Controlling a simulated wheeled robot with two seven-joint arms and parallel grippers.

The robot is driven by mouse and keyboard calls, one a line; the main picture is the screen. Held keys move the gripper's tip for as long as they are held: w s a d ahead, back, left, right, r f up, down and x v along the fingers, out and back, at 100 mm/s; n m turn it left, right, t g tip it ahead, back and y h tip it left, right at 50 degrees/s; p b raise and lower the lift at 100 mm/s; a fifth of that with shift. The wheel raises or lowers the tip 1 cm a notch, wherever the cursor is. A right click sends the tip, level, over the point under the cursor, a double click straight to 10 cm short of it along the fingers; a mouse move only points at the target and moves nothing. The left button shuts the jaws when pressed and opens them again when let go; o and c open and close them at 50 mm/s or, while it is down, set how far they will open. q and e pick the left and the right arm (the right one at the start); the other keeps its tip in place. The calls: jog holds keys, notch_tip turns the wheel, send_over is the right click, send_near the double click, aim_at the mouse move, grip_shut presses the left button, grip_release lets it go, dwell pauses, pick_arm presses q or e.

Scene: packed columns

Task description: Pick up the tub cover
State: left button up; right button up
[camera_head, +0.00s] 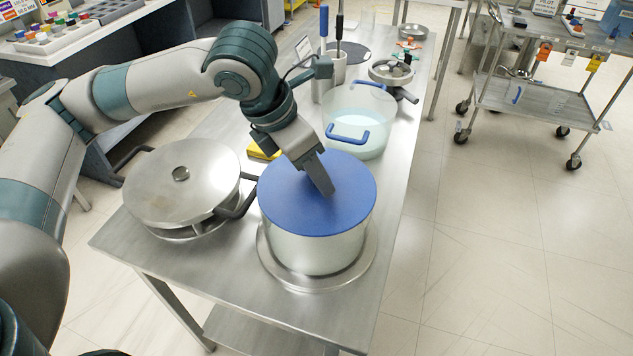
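The tub cover (290,205) is a flat, round blue disc. It lies level on top of a pale round tub (318,252), which stands on a round metal base (272,262). My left gripper (325,190) points down over the middle to back part of the cover, with its tip at or very near the blue surface. I see the gripper from the side, so the gap between its fingers and any contact are hidden. My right gripper is not in view.
A steel lidded pan (180,185) with dark handles stands left of the covered tub. Behind are a clear tub (362,110) with blue handles, a container of tools (335,75) and a yellow item (262,152). The front of the metal table (250,310) is clear.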

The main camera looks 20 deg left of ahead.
pick_arm(q)
jog(key=shift+c, duration=0.7)
jog(key=c, duration=1.1)
jog(key=shift+o, duration=0.2)
jog(key=shift+r, duration=0.1)
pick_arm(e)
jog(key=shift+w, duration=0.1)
